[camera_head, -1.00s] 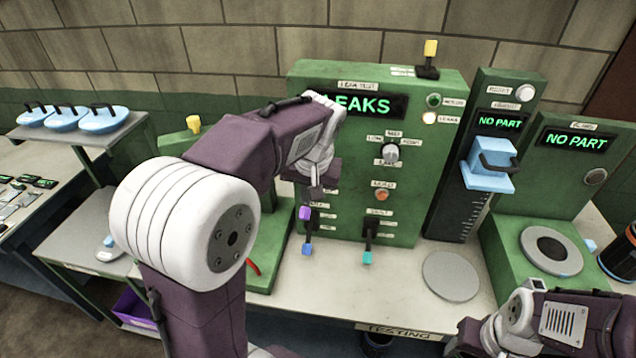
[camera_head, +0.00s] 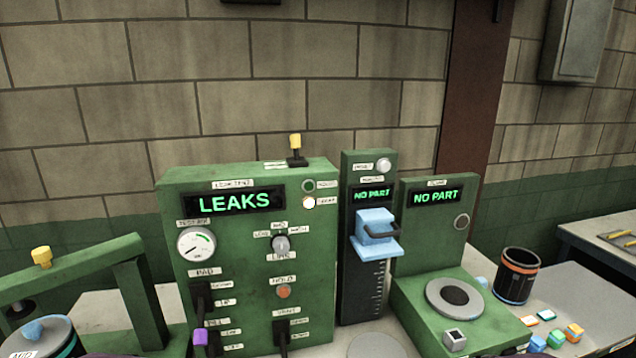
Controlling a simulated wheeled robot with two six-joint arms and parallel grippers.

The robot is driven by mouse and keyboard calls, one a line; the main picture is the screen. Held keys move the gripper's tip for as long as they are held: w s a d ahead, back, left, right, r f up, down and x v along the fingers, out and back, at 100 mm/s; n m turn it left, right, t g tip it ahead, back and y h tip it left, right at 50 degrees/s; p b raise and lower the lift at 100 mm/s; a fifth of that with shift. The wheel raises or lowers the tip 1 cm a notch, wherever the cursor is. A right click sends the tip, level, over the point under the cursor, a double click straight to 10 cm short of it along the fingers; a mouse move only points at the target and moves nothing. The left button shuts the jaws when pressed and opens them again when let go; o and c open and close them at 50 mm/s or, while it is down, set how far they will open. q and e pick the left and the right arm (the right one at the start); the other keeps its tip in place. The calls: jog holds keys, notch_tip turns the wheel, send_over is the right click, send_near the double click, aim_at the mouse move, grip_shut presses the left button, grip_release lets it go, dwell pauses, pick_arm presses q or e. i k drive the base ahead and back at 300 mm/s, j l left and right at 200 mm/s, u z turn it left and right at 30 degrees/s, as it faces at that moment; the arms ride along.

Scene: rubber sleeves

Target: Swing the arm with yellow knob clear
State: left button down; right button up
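A green arm (camera_head: 90,264) spans the lower left of the head view, with a post going down at its right end. A yellow knob (camera_head: 41,257) stands on top of it. Under the arm at the left edge is a round canister (camera_head: 38,340) with a blue knob, partly cut off by the frame. A second yellow-tipped lever (camera_head: 295,146) stands upright on top of the green leak test panel (camera_head: 240,258). Neither gripper shows; only bits of my own arms appear along the bottom edge.
The leak test display (camera_head: 235,201) reads LEAKS. To its right stand a gauge column (camera_head: 357,290) with a blue slide (camera_head: 375,225) and a green station (camera_head: 440,285), both reading NO PART. A dark cup (camera_head: 518,278) and small coloured blocks (camera_head: 556,339) are further right.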

aim_at(22, 284)
jog(key=k+j+u, duration=0.1)
jog(key=u, duration=1.35)
